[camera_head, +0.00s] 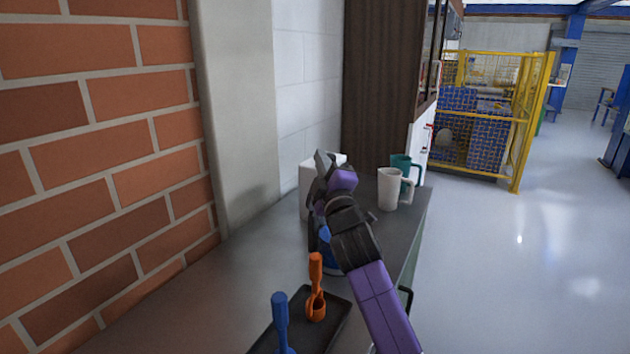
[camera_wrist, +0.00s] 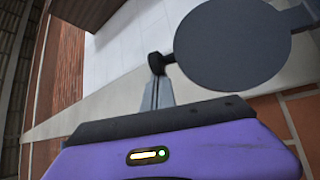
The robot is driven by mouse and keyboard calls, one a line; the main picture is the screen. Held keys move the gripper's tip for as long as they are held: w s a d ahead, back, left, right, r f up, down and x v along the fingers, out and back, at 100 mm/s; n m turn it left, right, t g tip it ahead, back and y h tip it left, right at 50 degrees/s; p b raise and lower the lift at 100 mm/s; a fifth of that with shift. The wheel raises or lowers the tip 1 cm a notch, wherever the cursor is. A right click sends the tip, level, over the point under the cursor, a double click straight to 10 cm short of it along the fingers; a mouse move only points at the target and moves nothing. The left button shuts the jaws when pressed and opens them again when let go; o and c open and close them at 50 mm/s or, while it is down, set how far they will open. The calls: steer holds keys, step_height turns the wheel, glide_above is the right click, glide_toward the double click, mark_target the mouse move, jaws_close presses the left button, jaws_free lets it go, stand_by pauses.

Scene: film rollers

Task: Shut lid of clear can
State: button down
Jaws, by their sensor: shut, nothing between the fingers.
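My gripper (camera_head: 322,162) is shut and empty, raised above the counter in front of a white container; it also shows in the wrist view (camera_wrist: 157,80). In the wrist view a flat dark grey disc (camera_wrist: 235,45), which looks like a lid, fills the upper right, with a tab at its right edge. A small black knob sits at its left, close to my fingertips; I cannot tell whether they touch. The clear can's body is not clearly seen. A blue object (camera_head: 327,258) on the counter is mostly hidden behind my arm.
The white container (camera_head: 305,195) stands near the wall. A white mug (camera_head: 391,190) and a teal mug (camera_head: 402,164) stand at the counter's far end. A dark tray (camera_head: 335,325) in front holds an orange tool (camera_head: 316,290) and a blue tool (camera_head: 281,320). A brick wall borders the left.

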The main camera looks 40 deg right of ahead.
steer(key=s+d+f+m+h+b, duration=0.4)
steer(key=s+f+m+b, duration=0.1)
steer(key=s+f+b, duration=0.6)
steer(key=shift+s+d+f+t+b, duration=0.15)
steer(key=shift+s+f+t+b, duration=0.2)
steer(key=shift+f+b, duration=1.15)
steer(key=shift+r, duration=0.25)
steer(key=shift+s, duration=0.1)
steer(key=b+v, duration=0.3)
steer(key=v, duration=0.4)
steer(key=shift+s+f, duration=0.2)
steer(key=shift+s, duration=0.05)
steer(key=shift+a, duration=0.25)
